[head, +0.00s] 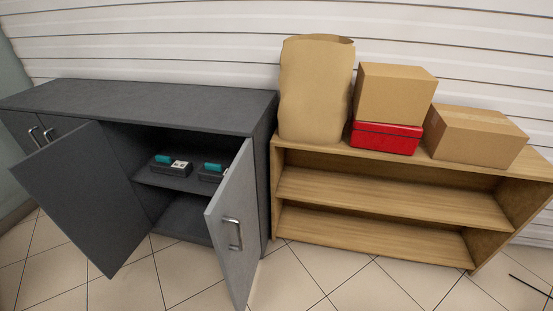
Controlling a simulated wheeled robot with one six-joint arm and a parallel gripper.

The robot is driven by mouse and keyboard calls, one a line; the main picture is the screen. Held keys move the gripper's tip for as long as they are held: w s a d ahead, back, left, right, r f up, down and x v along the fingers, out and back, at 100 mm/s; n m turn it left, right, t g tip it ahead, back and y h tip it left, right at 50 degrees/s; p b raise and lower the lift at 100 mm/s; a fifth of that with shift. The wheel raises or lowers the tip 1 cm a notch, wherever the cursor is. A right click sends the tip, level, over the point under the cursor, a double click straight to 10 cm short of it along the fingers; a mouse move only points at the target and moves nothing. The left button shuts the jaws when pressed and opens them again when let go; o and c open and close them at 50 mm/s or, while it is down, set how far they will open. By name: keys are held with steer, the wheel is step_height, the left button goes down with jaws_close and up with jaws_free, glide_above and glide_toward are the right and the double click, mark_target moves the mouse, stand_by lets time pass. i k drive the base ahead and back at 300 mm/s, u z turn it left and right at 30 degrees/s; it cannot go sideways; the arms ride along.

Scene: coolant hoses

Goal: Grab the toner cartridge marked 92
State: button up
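Two dark cartridges with teal tops lie on the upper shelf inside the open grey cabinet. The left cartridge (166,168) shows a white label with dark marks too small to read. The right cartridge (208,175) is partly hidden behind the right cabinet door, and no number can be read on it. I cannot tell which one is marked 92. My gripper is not in view.
The grey cabinet (150,97) has its left door (85,195) and right door (232,225) swung open. A wooden shelf unit (390,195) stands right of it, holding a paper bag (315,90), a red box (386,138) and two cardboard boxes (395,92). Tiled floor (330,275) lies in front.

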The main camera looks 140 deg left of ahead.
mark_target(161, 164)
steer(key=u, duration=0.05)
steer(key=k, duration=0.9)
steer(key=u, duration=4.6)
